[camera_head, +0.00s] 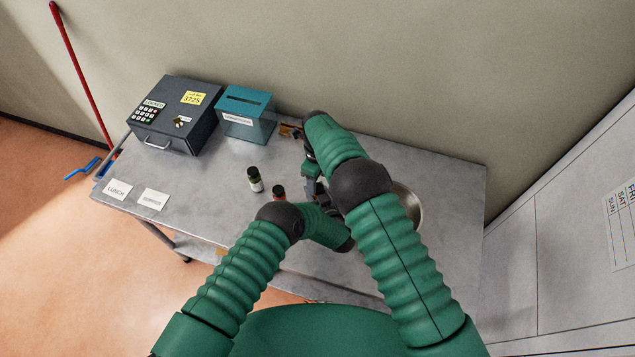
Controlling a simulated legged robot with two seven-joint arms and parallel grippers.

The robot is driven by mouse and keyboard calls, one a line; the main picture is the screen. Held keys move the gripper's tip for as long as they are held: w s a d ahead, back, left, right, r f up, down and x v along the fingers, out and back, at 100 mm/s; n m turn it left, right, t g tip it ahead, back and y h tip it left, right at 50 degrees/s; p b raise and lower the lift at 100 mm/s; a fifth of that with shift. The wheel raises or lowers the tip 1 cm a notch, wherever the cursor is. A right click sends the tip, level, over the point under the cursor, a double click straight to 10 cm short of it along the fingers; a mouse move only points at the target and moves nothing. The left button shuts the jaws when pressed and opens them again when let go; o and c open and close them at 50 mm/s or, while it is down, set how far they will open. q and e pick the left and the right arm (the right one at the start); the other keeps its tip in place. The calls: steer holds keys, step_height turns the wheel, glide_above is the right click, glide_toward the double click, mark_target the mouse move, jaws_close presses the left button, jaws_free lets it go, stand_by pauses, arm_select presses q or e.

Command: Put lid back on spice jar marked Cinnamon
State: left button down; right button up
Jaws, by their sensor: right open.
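A small dark jar with a black top and a pale label (255,180) stands upright on the metal table. A second small jar, reddish-brown at the top (279,191), stands just right of it, partly hidden by my left arm. Neither label is readable, so I cannot tell which is Cinnamon. I cannot make out a loose lid. My right gripper (311,168) is open, pointing down over the table to the right of the jars.
A metal table (215,185) carries a grey lockbox (174,112) and a teal slotted box (246,113) at the back. A brown object (290,130) lies beside the teal box. A metal bowl (410,205) is partly behind my right arm. Cards (153,199) lie at front left.

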arm_select(q)
steer(key=shift+f, duration=0.1)
arm_select(e)
steer(key=shift+r, duration=0.7)
steer(key=shift+c, duration=0.3)
